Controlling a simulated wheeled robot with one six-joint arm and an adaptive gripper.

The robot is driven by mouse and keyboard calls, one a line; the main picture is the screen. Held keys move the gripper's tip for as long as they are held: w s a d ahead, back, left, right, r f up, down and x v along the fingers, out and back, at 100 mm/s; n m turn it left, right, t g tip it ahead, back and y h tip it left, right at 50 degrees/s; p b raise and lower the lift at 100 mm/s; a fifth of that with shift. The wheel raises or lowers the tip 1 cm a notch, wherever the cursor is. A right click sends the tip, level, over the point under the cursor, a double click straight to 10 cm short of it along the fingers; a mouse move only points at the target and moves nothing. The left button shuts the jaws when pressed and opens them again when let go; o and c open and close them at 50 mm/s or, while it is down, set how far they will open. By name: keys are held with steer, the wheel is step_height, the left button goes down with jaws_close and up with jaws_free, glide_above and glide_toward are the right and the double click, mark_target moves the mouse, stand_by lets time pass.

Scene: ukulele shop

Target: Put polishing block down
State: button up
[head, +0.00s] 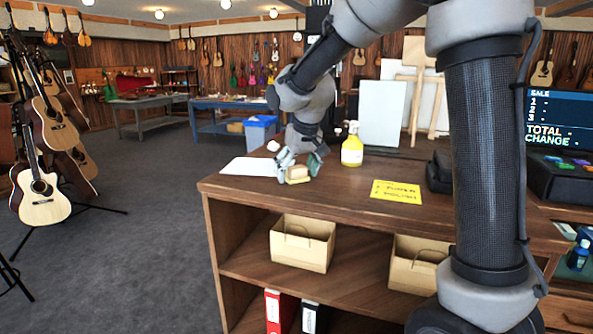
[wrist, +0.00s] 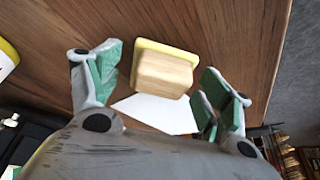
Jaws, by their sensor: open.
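The polishing block (wrist: 163,75) is a pale wooden block with a yellow layer along one side. In the wrist view it sits between my gripper's spread green-padded fingers (wrist: 160,90), with gaps on both sides. In the head view the block (head: 297,174) is at the counter's left part, between the fingertips of my gripper (head: 300,168). It appears to rest on the wooden counter (head: 350,205). My gripper is open and does not hold it.
A white sheet (head: 250,167) lies left of the block. A yellow spray bottle (head: 352,150) stands to the right, behind a yellow note (head: 396,191). The counter's left and front edges are close. Paper bags (head: 302,242) stand on the shelf below.

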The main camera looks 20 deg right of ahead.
steer(key=a+v, duration=0.1)
steer(key=v, duration=1.1)
steer(key=s+d+f, duration=0.2)
steer(key=s+d, duration=0.3)
steer(key=s, duration=0.4)
steer(key=s+d+f+m, duration=0.1)
steer(key=s+d+f, duration=0.2)
steer(key=s, duration=0.7)
steer(key=s+d+f, duration=0.2)
steer(key=s+d, duration=0.5)
steer(key=s, duration=0.2)
steer(key=shift+s+f+m+h, duration=0.2)
steer(key=shift+m+h, duration=0.1)
steer(key=shift+m, duration=0.1)
steer(key=shift+o, duration=0.5)
